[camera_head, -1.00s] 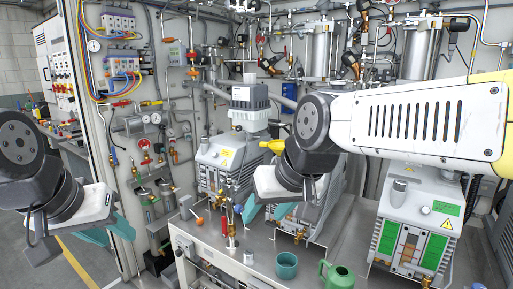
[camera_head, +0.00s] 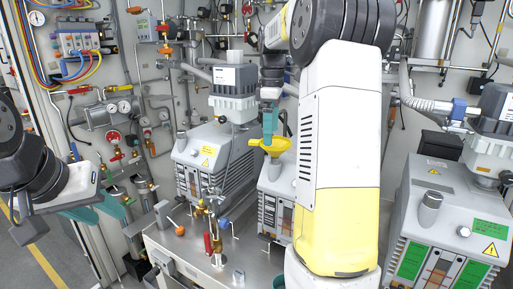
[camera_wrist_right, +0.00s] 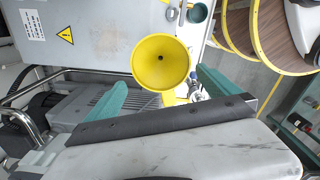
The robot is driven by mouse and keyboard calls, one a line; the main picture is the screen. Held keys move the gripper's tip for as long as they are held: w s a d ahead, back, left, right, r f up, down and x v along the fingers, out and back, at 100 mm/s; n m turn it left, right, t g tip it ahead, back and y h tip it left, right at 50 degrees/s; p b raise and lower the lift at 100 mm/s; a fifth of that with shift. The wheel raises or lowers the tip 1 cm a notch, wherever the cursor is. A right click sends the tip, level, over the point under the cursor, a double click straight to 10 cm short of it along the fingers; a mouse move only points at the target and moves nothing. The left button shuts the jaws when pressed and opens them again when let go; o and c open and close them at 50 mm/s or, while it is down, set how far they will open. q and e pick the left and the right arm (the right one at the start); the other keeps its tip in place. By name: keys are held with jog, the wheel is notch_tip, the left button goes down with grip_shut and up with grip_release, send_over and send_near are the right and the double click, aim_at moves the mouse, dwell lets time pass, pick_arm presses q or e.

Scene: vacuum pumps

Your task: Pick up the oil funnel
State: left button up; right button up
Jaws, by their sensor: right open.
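The yellow oil funnel (camera_head: 272,146) is at the top of the middle grey pump (camera_head: 270,182) in the head view. Its wide mouth faces up and a short tab points left. In the right wrist view the funnel (camera_wrist_right: 161,62) shows its round mouth, just beyond and between the two teal fingertips. My right gripper (camera_head: 269,122) is at the funnel from above, open, with nothing held. Whether a finger touches the funnel I cannot tell. My left gripper (camera_head: 98,212) is open and empty at the left, away from the funnel.
A left pump (camera_head: 205,155) and a right pump (camera_head: 445,215) flank the middle one. Valves with red and blue handles (camera_head: 212,240) stand on the metal bench (camera_head: 180,247). A teal cup (camera_wrist_right: 198,13) shows in the wrist view. Pipes and gauges cover the back wall.

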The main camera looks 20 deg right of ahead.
aim_at(272, 152)
jog(key=f, duration=0.8)
jog(key=shift+s+d, duration=0.1)
jog(key=shift+s, duration=0.2)
jog(key=shift+r, duration=0.1)
jog(key=c, duration=1.4)
